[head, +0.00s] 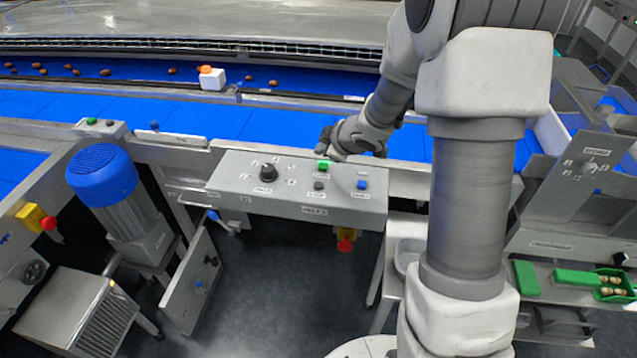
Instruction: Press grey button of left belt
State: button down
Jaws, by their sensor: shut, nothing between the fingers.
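A sloped grey control panel (240,187) stands in the middle of the head view. It carries a black knob (268,171), a green button (322,165), a dark grey button (318,185) just below the green one, and a blue button (362,184). A smaller box (84,130) at the left has a green button (91,121) and a dark button (109,123). The labels are too small to read, so I cannot tell which belt each serves. My gripper (327,150) is shut and empty, just behind the middle panel's green button; contact is unclear.
Blue belts (210,115) run behind the panel, with several dates and a white block (213,79) on the far one. A blue motor (100,172) stands at the left. A red-and-yellow stop button (345,243) hangs below the panel. Green trays (575,278) lie at the right.

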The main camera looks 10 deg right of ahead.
jog(key=shift+f, duration=0.15)
jog(key=b, duration=0.9)
send_near(317, 181)
jog(key=w+f, duration=0.1)
jog(key=w+a+f, duration=0.1)
jog(key=w, duration=0.2)
jog(key=shift+w+a+f, duration=0.25)
jog(key=shift+a+f, duration=0.1)
jog(key=shift+f, duration=0.05)
dwell(0.9)
jog(key=shift+f, duration=0.45)
jog(key=shift+f+b, duration=0.45)
jog(key=shift+b, duration=0.05)
dwell(0.4)
jog(key=shift+r, duration=0.1)
jog(key=shift+r+p, duration=0.8)
jog(key=shift+p, duration=0.15)
jog(key=shift+r, duration=0.1)
notch_tip(317, 181, up, 5)
jog(key=p, duration=0.5)
